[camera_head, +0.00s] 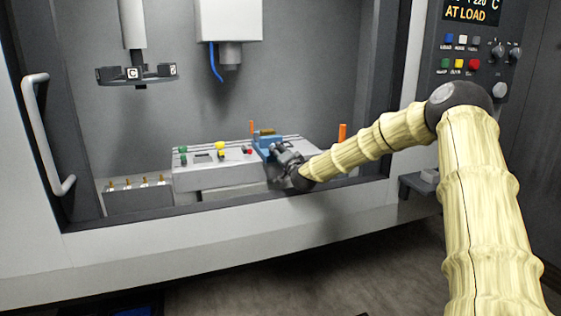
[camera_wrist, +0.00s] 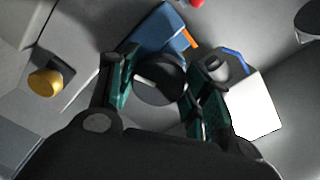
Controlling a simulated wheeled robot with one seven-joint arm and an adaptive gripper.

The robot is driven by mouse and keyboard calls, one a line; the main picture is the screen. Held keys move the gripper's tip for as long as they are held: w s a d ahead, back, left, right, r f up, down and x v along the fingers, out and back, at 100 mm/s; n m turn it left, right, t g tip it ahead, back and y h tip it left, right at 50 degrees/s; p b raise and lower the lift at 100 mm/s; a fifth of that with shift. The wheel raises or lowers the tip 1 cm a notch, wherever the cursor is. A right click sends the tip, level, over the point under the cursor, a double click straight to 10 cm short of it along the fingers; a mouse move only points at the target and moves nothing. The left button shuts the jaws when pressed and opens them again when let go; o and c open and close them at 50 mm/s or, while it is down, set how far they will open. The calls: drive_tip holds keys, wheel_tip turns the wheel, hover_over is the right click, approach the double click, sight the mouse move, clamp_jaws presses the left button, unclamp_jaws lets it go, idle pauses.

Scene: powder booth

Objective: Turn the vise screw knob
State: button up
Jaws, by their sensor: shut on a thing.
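The blue vise (camera_head: 266,146) stands on the raised table inside the booth, and it also shows in the wrist view (camera_wrist: 160,35). A dark round knob (camera_wrist: 160,80) on the vise sits between my gripper's fingers in the wrist view. My gripper (camera_head: 284,154) reaches in over the front sill to the vise. In the wrist view my gripper (camera_wrist: 163,85) has a green-padded finger on each side of the knob and is shut on it. In the head view the knob is hidden behind my gripper.
The table (camera_head: 225,180) carries small coloured parts left of the vise. An orange post (camera_head: 342,133) stands to the right. The booth's front sill (camera_head: 230,207) runs below my arm. A dark carousel (camera_head: 136,74) and white spindle housing (camera_head: 229,20) hang above. A yellow knob (camera_wrist: 45,82) is left in the wrist view.

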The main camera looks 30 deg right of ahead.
drive_tip(key=m+b, duration=0.6)
drive_tip(key=shift+d+f+m, duration=0.15)
drive_tip(key=shift+f+m, duration=0.15)
drive_tip(key=m+b, duration=0.4)
drive_tip(key=shift+r+m+b, duration=0.2)
drive_tip(key=shift+m+b, duration=0.15)
drive_tip(key=shift+m, duration=0.05)
drive_tip(key=shift+m, duration=0.3)
drive_tip(key=o, duration=1)
drive_tip(key=shift+s+d, duration=0.1)
drive_tip(key=shift+o, duration=0.2)
drive_tip(key=shift+r, duration=0.1)
drive_tip(key=shift+a, duration=0.2)
